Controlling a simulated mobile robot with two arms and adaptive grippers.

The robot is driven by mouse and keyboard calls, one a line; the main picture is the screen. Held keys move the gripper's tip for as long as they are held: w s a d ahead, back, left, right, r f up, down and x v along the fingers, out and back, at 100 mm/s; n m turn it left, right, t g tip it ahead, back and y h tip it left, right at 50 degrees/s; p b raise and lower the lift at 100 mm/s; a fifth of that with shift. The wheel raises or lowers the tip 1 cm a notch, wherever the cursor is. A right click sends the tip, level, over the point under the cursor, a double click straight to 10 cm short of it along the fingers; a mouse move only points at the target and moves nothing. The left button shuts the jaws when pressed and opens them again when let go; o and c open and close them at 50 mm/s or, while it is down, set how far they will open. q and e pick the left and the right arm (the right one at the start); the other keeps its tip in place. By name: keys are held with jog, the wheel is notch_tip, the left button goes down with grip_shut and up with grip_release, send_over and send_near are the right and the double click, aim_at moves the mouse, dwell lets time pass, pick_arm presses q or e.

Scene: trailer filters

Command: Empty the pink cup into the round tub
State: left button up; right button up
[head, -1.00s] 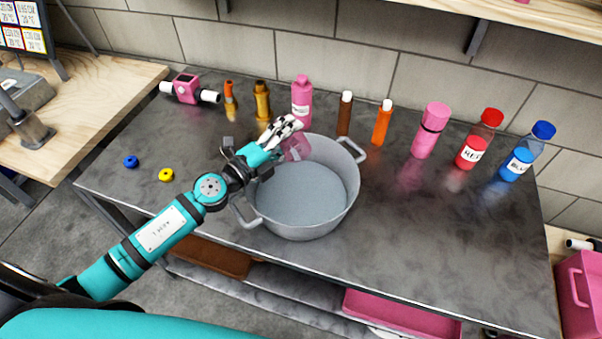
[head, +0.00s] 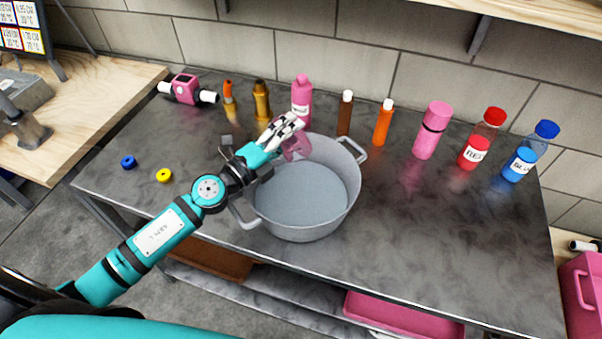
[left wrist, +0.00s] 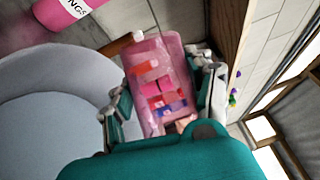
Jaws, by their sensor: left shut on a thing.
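The pink cup (head: 297,149) is see-through and held over the back rim of the round tub. In the left wrist view the pink cup (left wrist: 147,60) lies between the fingers, with several red, pink and blue patches showing in or through it. My left gripper (head: 281,130) is shut on the cup; its fingers also flank it in the left wrist view (left wrist: 160,95). The round tub (head: 305,232) is grey with two side handles, stands on the dark table, and its visible floor looks bare. My right gripper is not in view.
Behind the tub stand a pink bottle (head: 301,88), a brown bottle (head: 344,115) and an orange bottle (head: 382,124). To the right are a pink flask (head: 431,132), a red bottle (head: 477,142) and a blue bottle (head: 528,153). The table's front right is clear.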

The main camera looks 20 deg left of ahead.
pick_arm(q)
jog(key=shift+s+d+r+m+t+h+b, duration=0.2)
jog(key=shift+s+r+m+h+b, duration=0.1)
jog(key=shift+m+b, duration=0.7)
jog(key=shift+s+d+r+m+t+h+b, duration=0.25)
jog(key=shift+m+b, duration=0.45)
jog(key=shift+b, duration=0.6)
jog(key=shift+s+d+r+m+h+b, duration=0.15)
jog(key=shift+r+m+h+b, duration=0.15)
jog(key=shift+r+m, duration=0.25)
jog(key=shift+s+d+r+m+h+b, duration=0.1)
jog(key=shift+r+m+h+b, duration=0.2)
jog(key=shift+r+m, duration=0.25)
dwell(0.6)
jog(key=shift+s+d+r+m+h+b, duration=0.1)
jog(key=shift+s+m+h+b, duration=0.1)
jog(key=shift+m+b, duration=0.4)
jog(key=shift+s+d+r+m+h+b, duration=0.15)
jog(key=shift+m+b, duration=0.25)
jog(key=shift+b, duration=0.25)
dwell(0.9)
